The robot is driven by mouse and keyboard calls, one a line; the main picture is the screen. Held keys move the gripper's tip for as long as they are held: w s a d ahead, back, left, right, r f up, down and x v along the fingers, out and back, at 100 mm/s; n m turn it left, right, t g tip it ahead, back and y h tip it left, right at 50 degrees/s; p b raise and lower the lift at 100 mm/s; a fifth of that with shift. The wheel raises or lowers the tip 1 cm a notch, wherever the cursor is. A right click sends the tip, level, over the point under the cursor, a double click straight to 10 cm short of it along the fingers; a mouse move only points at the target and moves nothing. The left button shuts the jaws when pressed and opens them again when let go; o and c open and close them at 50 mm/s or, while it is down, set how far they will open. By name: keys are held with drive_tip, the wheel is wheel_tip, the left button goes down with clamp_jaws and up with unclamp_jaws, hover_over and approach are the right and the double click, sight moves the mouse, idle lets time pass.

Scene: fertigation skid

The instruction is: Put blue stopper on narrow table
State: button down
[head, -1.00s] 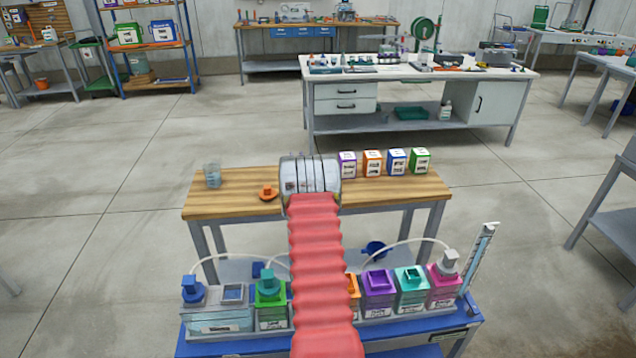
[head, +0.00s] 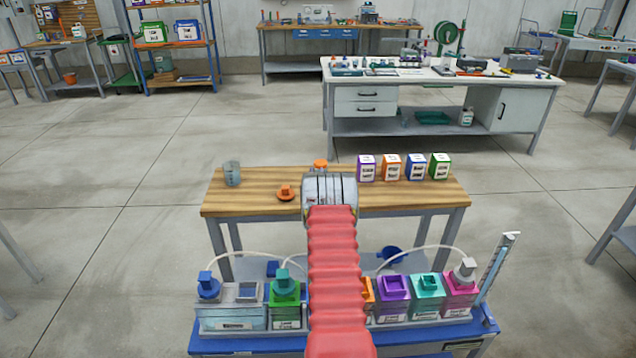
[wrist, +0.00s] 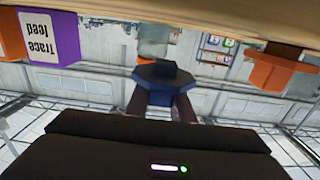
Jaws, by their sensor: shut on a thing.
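In the wrist view, which shows the place upside down, my gripper (wrist: 162,98) is shut on a blue stopper (wrist: 162,75), with dark fingers on both sides of it. In the head view, my arm's wrist hides the gripper and the held stopper. The narrow table (head: 245,203) has a wooden top on grey legs. My wrist is over its middle. Whether the stopper touches the tabletop cannot be told.
An orange stopper (head: 286,193) lies left of my wrist; another orange thing (head: 320,164) shows behind it. A beaker (head: 232,174) stands at left, several labelled boxes (head: 366,168) at right. A blue bench (head: 245,344) with tanks and hoses is in front.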

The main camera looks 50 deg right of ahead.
drive_tip(key=shift+f, duration=1.85)
drive_tip(key=c, duration=1.5)
unclamp_jaws()
drive_tip(key=shift+f, duration=0.1)
drive_tip(key=shift+c, duration=0.2)
drive_tip(key=v, duration=1.2)
